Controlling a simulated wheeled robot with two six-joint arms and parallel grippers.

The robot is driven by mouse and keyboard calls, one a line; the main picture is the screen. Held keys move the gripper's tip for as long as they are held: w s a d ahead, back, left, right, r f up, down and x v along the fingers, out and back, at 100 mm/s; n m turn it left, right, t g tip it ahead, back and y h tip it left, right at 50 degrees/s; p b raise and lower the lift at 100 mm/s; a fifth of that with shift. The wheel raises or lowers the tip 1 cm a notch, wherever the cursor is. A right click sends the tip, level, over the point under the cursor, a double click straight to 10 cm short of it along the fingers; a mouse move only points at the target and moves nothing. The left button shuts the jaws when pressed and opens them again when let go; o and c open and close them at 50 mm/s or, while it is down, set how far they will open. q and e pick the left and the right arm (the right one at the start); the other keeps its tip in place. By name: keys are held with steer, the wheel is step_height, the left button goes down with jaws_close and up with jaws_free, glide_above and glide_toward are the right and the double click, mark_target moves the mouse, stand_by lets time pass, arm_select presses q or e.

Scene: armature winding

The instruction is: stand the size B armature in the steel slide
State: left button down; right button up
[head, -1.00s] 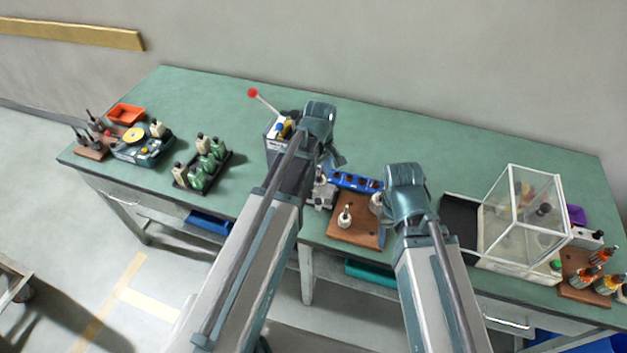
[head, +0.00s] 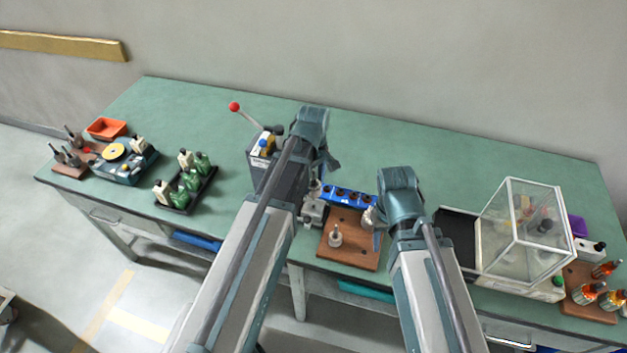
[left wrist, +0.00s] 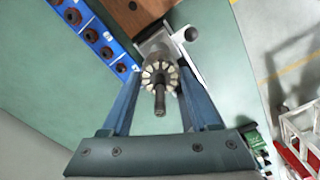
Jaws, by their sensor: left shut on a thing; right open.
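My left gripper (head: 326,164) is shut on an armature (left wrist: 160,78), which shows a ring of pale segments around a dark core with a steel shaft toward the camera. In the left wrist view the armature lies over the grey steel slide (left wrist: 151,46); I cannot tell whether it touches it. The slide also shows in the head view (head: 312,212), below my left gripper. A size mark on the armature is not readable. My right gripper (head: 380,220) is open beside the brown board's right side, its fingers partly hidden by the hand.
The brown board (head: 346,256) carries a pale armature (head: 335,236) and another by my right gripper. A blue rack (head: 349,196) with dark round parts stands behind. A lever machine (head: 262,145) is left of the slide. A clear box (head: 522,230) stands right. The table's back is clear.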

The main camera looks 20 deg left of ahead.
arm_select(q)
steer(key=shift+f+b, duration=0.8)
steer(key=shift+f, duration=0.4)
arm_select(e)
steer(key=shift+f, duration=1.2)
arm_select(q)
steer(key=shift+f+b, duration=1.45)
arm_select(e)
steer(key=shift+f, duration=1.45)
arm_select(q)
steer(key=shift+c, duration=0.3)
jaws_free()
steer(key=shift+r, duration=0.1)
steer(key=shift+r+p, duration=2.2)
steer(key=shift+p, duration=0.05)
arm_select(e)
steer(key=shift+r, duration=2.25)
steer(key=shift+r, duration=0.1)
